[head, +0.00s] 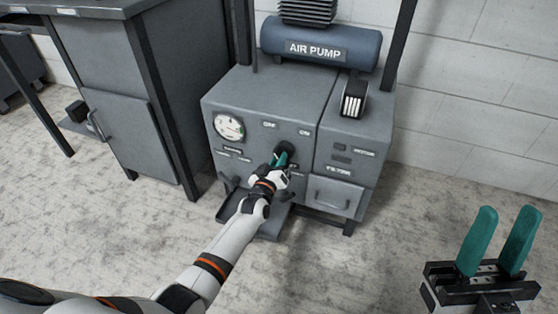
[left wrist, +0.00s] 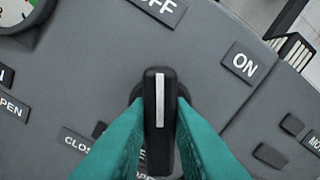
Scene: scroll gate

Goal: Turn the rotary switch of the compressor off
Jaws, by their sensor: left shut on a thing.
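The rotary switch is a black knob (left wrist: 160,98) with a white pointer line, on the grey front panel of the compressor (head: 262,110). In the left wrist view its line points up the picture, towards the OFF label (left wrist: 160,8); the ON label (left wrist: 243,63) is up and to the right. My left gripper (left wrist: 160,140) is shut on the knob, one teal finger on each side. In the head view the left gripper (head: 281,159) covers part of the switch (head: 284,149). My right gripper (head: 503,235) is open and empty, away from the compressor at lower right.
A pressure gauge (head: 228,126) is left of the switch on the panel. The blue-grey AIR PUMP tank (head: 320,45) sits on top at the back. A grey cabinet (head: 120,100) stands to the left. The floor (head: 400,225) at right is clear.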

